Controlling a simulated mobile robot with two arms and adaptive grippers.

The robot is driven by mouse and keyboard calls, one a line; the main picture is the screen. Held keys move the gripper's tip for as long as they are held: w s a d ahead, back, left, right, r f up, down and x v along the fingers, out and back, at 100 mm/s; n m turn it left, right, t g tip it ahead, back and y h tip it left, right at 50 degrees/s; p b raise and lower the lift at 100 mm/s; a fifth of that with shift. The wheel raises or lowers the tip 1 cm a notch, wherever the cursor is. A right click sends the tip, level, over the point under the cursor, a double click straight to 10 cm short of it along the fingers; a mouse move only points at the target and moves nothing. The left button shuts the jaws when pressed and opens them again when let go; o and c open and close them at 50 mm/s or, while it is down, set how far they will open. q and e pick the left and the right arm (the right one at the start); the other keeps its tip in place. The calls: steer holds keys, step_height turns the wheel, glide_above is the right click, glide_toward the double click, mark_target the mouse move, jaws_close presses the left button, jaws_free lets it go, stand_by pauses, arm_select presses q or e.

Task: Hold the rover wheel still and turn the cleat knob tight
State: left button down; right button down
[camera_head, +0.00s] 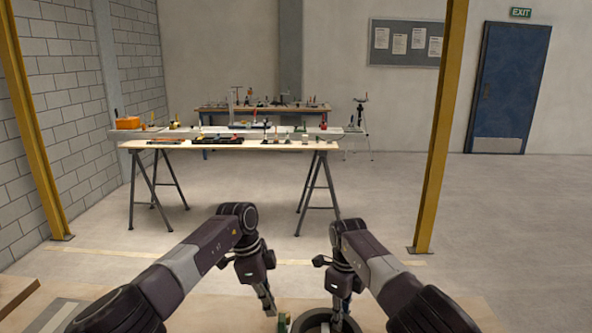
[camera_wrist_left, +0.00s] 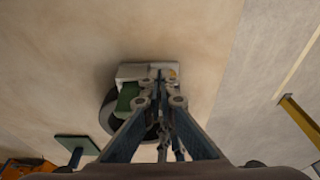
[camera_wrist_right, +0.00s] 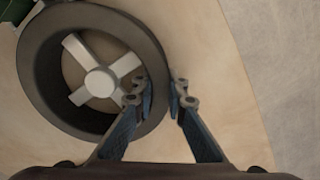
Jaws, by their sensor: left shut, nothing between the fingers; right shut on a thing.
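The rover wheel (camera_wrist_right: 150,45) is a dark ring with pale spokes and a hub, lying on its side in the right wrist view. Its rim also shows at the bottom of the head view (camera_head: 300,322). My right gripper (camera_wrist_right: 158,84) is shut on the wheel's rim, one finger inside and one outside. My left gripper (camera_wrist_left: 160,76) is shut and empty, its tips over a pale grey block (camera_wrist_left: 130,71) beside the wheel (camera_wrist_left: 106,116). I cannot make out the cleat knob; the fingers cover part of the block.
A green block (camera_wrist_left: 127,97) sits by the wheel, close to my left fingers. A green plate with a blue post (camera_wrist_left: 76,146) and an orange item (camera_wrist_left: 20,168) lie at lower left. The bench surface (camera_wrist_right: 220,110) right of the wheel is clear.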

arm_select(q)
steer(key=shift+x, duration=0.8)
steer(key=shift+w+d, duration=0.2)
steer(key=shift+d, duration=0.55)
stand_by(0.4)
steer(key=shift+a, duration=0.15)
steer(key=shift+s+a+r, duration=0.1)
steer(key=shift+a, duration=0.15)
steer(key=v, duration=0.5)
steer(key=shift+d+r, duration=0.3)
steer(key=shift+r, duration=0.1)
steer(key=shift+r, duration=0.1)
steer(key=shift+s+a+f, duration=0.1)
steer(key=shift+f, duration=1.45)
steer(key=shift+s+a+f, duration=0.1)
steer(key=shift+a+f, duration=0.05)
steer(key=shift+f, duration=1.4)
